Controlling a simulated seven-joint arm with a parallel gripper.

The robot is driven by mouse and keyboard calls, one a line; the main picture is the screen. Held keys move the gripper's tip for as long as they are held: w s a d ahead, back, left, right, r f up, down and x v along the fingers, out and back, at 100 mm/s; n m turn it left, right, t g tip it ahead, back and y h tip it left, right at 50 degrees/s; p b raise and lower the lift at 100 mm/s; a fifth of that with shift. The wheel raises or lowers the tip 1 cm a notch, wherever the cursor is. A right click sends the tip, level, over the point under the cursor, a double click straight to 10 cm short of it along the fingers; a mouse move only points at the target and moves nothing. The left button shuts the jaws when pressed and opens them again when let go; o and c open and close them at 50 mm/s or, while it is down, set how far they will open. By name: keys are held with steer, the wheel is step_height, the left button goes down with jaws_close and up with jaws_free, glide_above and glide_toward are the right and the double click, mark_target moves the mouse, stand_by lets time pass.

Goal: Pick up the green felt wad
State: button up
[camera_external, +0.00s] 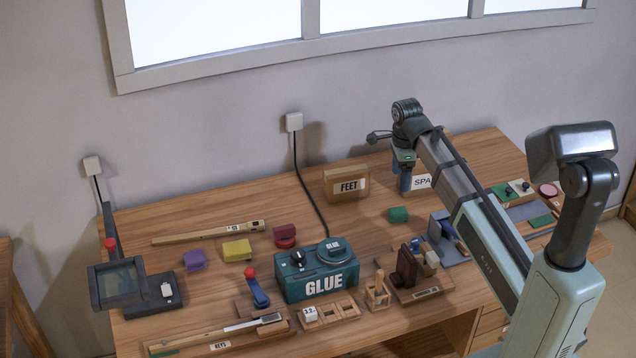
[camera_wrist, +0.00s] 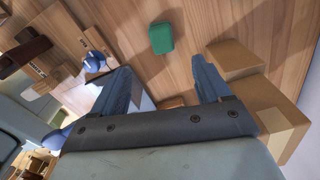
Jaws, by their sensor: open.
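The green felt wad (camera_external: 398,214) is a small green block lying on the wooden table, right of the glue machine. In the wrist view the wad (camera_wrist: 161,38) lies on bare wood beyond the fingertips, roughly ahead of the gap between them. My gripper (camera_external: 404,184) is above the table at the back, behind the wad in the external view. In the wrist view my gripper (camera_wrist: 162,75) has its two blue fingers apart, with nothing between them. The wad is clear of both fingers and fully visible.
A wooden FEET box (camera_external: 346,184) stands left of my gripper, and a SPA-labelled box (camera_external: 422,181) is partly hidden beside it. The teal GLUE machine (camera_external: 316,270) stands left of the wad. Dark red (camera_external: 285,235), yellow (camera_external: 237,250) and purple (camera_external: 194,260) wads lie farther left.

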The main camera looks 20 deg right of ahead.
glide_above(400, 210)
steer(key=f, duration=0.8)
steer(key=shift+s+a+f, duration=0.1)
steer(key=shift+a+f, duration=0.05)
steer(key=shift+a, duration=0.15)
steer(key=shift+d+f, duration=0.2)
steer(key=shift+f, duration=2.5)
steer(key=c, duration=1)
steer(key=shift+r, duration=0.1)
